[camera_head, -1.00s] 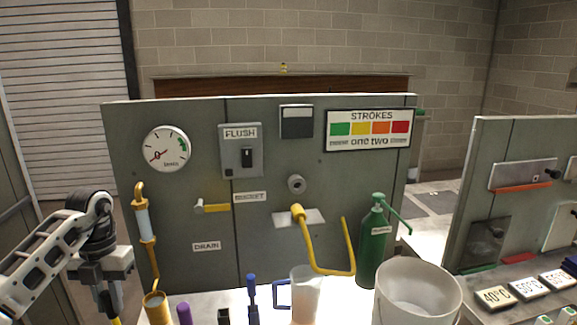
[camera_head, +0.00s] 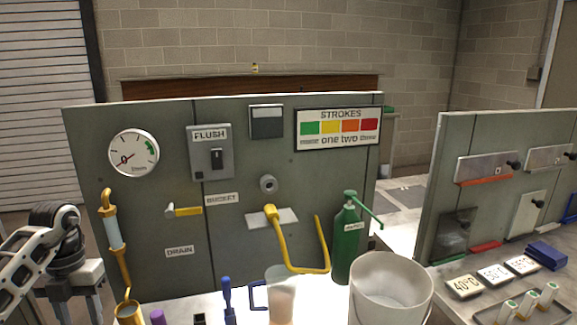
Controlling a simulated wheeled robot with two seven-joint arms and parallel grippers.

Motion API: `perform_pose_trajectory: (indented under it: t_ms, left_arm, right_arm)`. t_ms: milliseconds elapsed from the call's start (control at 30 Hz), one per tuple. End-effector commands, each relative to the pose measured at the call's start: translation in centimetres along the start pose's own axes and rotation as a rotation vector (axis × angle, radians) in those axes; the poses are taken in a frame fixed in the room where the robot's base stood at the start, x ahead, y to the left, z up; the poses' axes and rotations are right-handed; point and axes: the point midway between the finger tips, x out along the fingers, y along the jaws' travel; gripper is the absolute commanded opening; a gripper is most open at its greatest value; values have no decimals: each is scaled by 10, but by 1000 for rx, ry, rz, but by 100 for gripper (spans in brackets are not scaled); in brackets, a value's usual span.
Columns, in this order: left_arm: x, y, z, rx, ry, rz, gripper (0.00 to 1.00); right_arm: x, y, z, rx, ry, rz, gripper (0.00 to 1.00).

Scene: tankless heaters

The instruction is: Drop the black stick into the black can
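I see no clear black stick or black can. A small black object (camera_head: 199,319) shows at the bottom edge of the panel's counter, between a purple item and a blue tool. It is cut off, and I cannot tell whether it is the can. My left arm comes in at the lower left. The grey body of my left gripper (camera_head: 75,286) is in view, but its fingertips are not clearly visible at the bottom edge, and what it may hold is hidden. My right gripper is not in view.
Along the counter stand a yellow cup (camera_head: 128,314), a purple item (camera_head: 157,317), a blue tool (camera_head: 229,302), a clear pitcher (camera_head: 281,296), a green pump bottle (camera_head: 346,243) and a white bucket (camera_head: 391,292). The grey panel (camera_head: 150,215) rises behind. Labelled blocks (camera_head: 463,287) lie right.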

Motion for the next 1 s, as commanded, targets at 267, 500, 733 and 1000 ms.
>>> perform_pose_trajectory:
  t_ms: [267, 500, 733, 1000]
  left_arm:
    - [-51, 2, 1, -3, -8, 4, 44]
    - [-100, 1, 0, -4, -6, 1, 44]
    - [-137, 1, 0, -3, -4, -1, 44]
    - [-154, 0, 0, -2, 1, -1, 44]
  right_arm:
    - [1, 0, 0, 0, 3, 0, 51]
    - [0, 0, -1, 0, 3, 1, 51]
    - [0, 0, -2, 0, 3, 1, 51]
    - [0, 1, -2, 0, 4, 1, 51]
